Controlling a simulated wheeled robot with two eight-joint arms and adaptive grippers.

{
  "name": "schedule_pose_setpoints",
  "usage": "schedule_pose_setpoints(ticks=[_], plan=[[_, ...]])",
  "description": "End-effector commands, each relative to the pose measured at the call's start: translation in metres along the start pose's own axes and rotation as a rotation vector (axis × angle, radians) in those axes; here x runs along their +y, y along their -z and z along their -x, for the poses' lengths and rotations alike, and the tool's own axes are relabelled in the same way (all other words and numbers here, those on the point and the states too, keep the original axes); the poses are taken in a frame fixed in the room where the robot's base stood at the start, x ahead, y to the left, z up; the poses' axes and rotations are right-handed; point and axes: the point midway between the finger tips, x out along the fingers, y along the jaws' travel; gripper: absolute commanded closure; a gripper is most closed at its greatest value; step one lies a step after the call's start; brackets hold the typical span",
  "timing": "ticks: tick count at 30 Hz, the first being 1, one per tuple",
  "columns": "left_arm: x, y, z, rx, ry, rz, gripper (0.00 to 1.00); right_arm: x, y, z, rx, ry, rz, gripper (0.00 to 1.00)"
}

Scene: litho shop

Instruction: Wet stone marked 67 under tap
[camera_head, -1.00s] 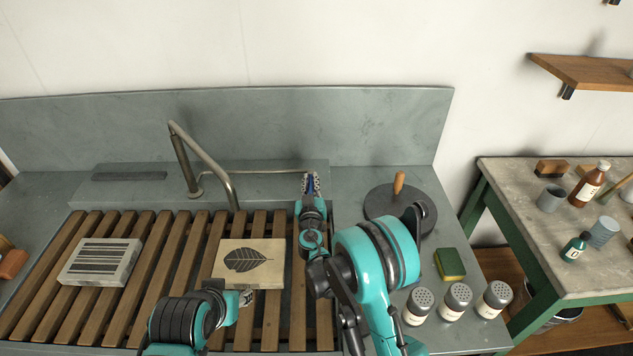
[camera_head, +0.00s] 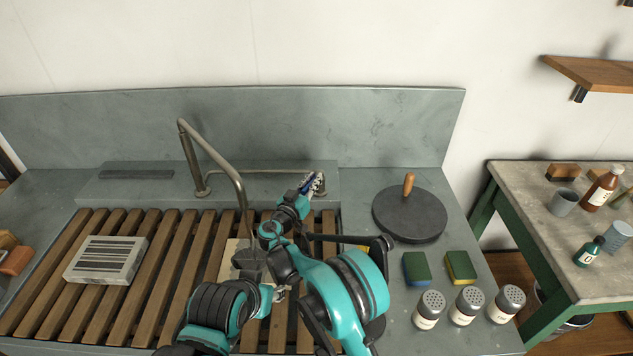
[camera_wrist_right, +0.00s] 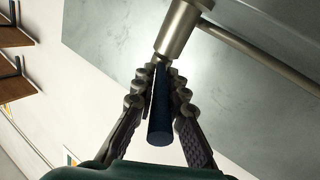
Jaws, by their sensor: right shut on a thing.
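A metal tap (camera_head: 216,154) arches over the slatted rack. A thin line runs from its spout toward the leaf stone; I cannot tell if it is water. The leaf stone (camera_head: 232,258) lies on the slats, mostly hidden by my arms. A striped stone (camera_head: 106,259) lies on the left slats. No number 67 is readable. My right gripper (camera_head: 314,183) is shut on the dark blue tap handle (camera_wrist_right: 161,116), which joins a metal stem in the right wrist view. My left gripper (camera_head: 278,293) is low beside the leaf stone; its fingers are too small to read.
A black disc with a wooden knob (camera_head: 409,213) stands right of the rack (camera_head: 152,285). Two sponges (camera_head: 461,267) and several shakers (camera_head: 467,305) stand in front of it. A side table (camera_head: 524,192) with bottles is at far right.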

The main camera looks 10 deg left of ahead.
Motion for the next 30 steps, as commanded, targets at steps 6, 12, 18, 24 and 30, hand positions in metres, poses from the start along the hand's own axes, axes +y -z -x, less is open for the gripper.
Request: schedule_pose_setpoints(ticks=[6, 12, 18, 24, 30], plan=[[0.0, 0.0, 0.0, 0.0, 0.0, 0.0, 0.6, 0.001, 0.001, -0.002, 0.002, 0.0, 0.002, 0.8], [0.0, 0.0, 0.0, 0.0, 0.0, 0.0, 0.6, 0.001, 0.001, -0.001, 0.002, 0.001, 0.001, 0.67], [0.0, 0.0, 0.0, 0.0, 0.0, 0.0, 0.6, 0.001, 0.003, -0.001, 0.001, 0.001, 0.001, 0.67], [0.0, 0.0, 0.0, 0.0, 0.0, 0.0, 0.6, 0.007, 0.032, -0.001, 0.001, 0.001, 0.001, 0.67], [0.0, 0.0, 0.0, 0.0, 0.0, 0.0, 0.6, 0.015, 0.071, -0.001, 0.001, 0.001, 0.001, 0.67]])
